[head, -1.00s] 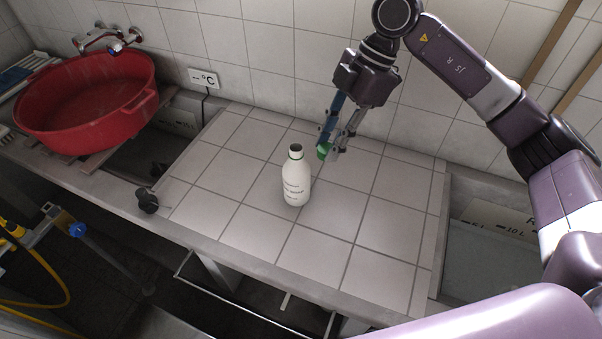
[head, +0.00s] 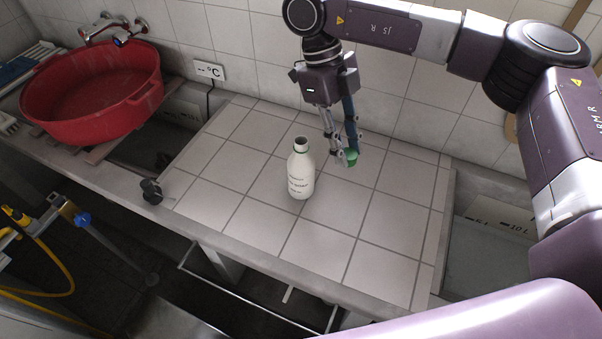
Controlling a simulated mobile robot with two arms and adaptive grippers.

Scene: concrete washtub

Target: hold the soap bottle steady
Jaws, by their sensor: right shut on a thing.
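The white soap bottle (head: 301,176) stands upright on the tiled counter, with dark print on its front. Its neck has a thin green ring and the top looks dark and open. My right gripper (head: 347,157) comes down from above, to the right of the bottle and apart from it. It is shut on a small green cap (head: 352,159), held close above the tiles; whether the cap touches them I cannot tell. My left gripper is out of view, and nothing holds the bottle.
A red tub (head: 95,95) sits at the left below a wall tap (head: 117,32). A small black object (head: 151,191) is at the counter's left front edge. A basin (head: 487,255) lies to the right. The tiles (head: 320,250) in front of the bottle are clear.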

